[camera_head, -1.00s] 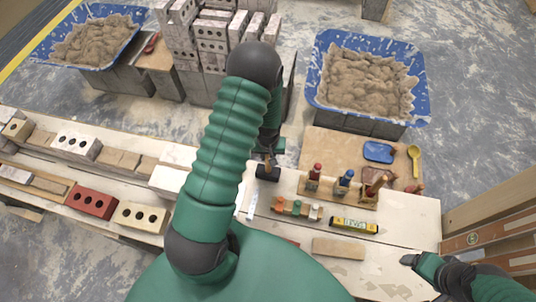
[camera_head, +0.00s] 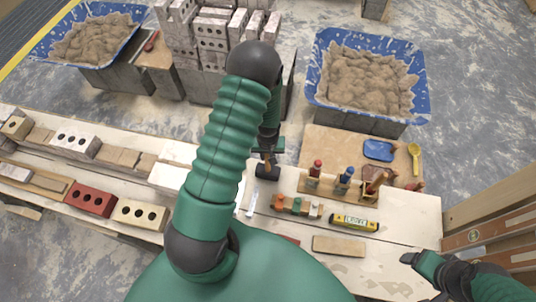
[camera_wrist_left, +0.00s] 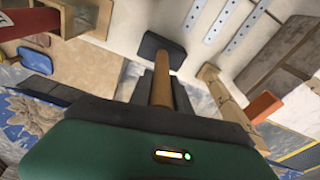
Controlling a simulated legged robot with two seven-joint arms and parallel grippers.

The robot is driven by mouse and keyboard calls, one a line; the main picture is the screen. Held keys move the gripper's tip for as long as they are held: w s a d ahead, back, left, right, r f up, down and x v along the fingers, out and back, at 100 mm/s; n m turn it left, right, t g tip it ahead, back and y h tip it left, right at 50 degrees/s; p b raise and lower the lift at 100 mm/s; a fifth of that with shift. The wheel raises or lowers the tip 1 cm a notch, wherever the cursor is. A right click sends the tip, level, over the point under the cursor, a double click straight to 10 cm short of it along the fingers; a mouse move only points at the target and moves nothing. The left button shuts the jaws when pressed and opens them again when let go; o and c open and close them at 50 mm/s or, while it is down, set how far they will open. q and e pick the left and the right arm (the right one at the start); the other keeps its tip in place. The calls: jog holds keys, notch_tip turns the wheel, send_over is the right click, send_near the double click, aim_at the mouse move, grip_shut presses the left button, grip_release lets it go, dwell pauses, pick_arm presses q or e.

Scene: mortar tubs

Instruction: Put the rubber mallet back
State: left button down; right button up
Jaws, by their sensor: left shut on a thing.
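The rubber mallet has a black block head (camera_head: 267,172) and a wooden handle. My left gripper (camera_head: 268,154) is shut on the handle, with the head hanging below it over the bench. In the left wrist view the handle (camera_wrist_left: 162,88) runs between the fingers to the dark head (camera_wrist_left: 162,52). I cannot tell whether the head touches the bench. A wooden tool rack (camera_head: 325,190) with red- and blue-handled tools stands to the right of the mallet. My right gripper (camera_head: 418,262) is at the lower right, apart from these; its jaw state is unclear.
A yellow level (camera_head: 354,222) and a block with orange, green and white pieces (camera_head: 297,207) lie in front of the rack. Bricks (camera_head: 92,199) line the left of the bench (camera_head: 400,235). Blue mortar tubs (camera_head: 419,105) stand behind. The bench's right front is mostly clear.

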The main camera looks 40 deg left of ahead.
pick_arm(q)
jog(key=shift+f, duration=0.15)
jog(key=c, duration=1.1)
grip_release()
notch_tip(320, 180, up, 17)
jog(key=s+d, duration=0.2)
jog(key=s+d+r+m, duration=0.1)
jog(key=d+m, duration=0.1)
jog(key=d, duration=0.2)
jog(key=s+d+r+m+t, duration=0.1)
jog(key=s+d+r+m, duration=0.1)
jog(key=d, duration=0.3)
jog(key=s+d+r+m+h, duration=0.1)
jog(key=s+d+m, duration=0.1)
jog(key=d+m, duration=0.2)
jog(key=shift+s+d+r, duration=0.25)
jog(key=shift+d+r, duration=0.15)
